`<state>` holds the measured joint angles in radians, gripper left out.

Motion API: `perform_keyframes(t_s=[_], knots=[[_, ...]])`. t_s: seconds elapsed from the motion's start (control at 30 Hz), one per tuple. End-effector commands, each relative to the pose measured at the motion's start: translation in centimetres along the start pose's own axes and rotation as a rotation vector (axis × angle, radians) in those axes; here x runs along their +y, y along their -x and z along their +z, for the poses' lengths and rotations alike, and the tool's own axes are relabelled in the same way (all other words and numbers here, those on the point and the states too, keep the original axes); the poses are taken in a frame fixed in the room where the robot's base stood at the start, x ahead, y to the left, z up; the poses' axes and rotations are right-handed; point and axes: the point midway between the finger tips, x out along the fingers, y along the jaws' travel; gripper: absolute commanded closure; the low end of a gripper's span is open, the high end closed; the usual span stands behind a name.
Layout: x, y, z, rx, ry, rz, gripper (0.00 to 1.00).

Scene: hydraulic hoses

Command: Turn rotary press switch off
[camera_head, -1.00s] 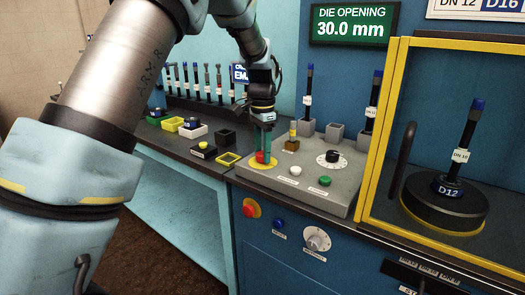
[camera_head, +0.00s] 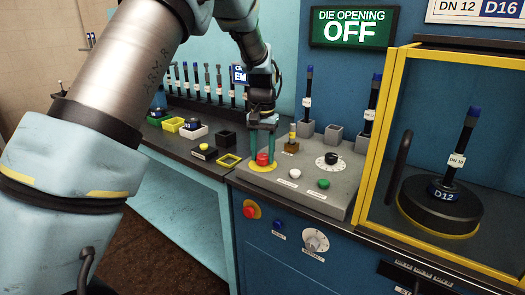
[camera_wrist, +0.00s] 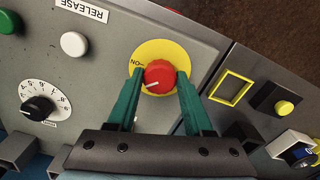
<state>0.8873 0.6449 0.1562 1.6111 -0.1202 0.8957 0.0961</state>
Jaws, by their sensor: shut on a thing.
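The red rotary press switch (camera_head: 263,160) sits on a yellow disc at the left of the grey control panel. It also shows in the wrist view (camera_wrist: 159,76), with a white pointer line and the label "ON" on the disc's left side. My gripper (camera_head: 264,152) points down over it. In the wrist view its green fingers (camera_wrist: 157,85) stand on both sides of the red knob and are shut on it.
A white button (camera_head: 295,173), a green button (camera_head: 323,184) and a black dial (camera_head: 331,159) are close by on the panel. Hose holders stand behind. A yellow-framed case (camera_head: 440,150) is at the right. Small boxes (camera_head: 205,152) lie at the left.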

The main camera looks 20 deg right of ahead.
Motion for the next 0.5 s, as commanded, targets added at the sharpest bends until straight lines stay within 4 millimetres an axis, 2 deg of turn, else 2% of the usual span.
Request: perform_keyframes(t_s=[0.5], knots=[[0.12,0.19,-0.06,0.002,0.484,0.0,1.0]])
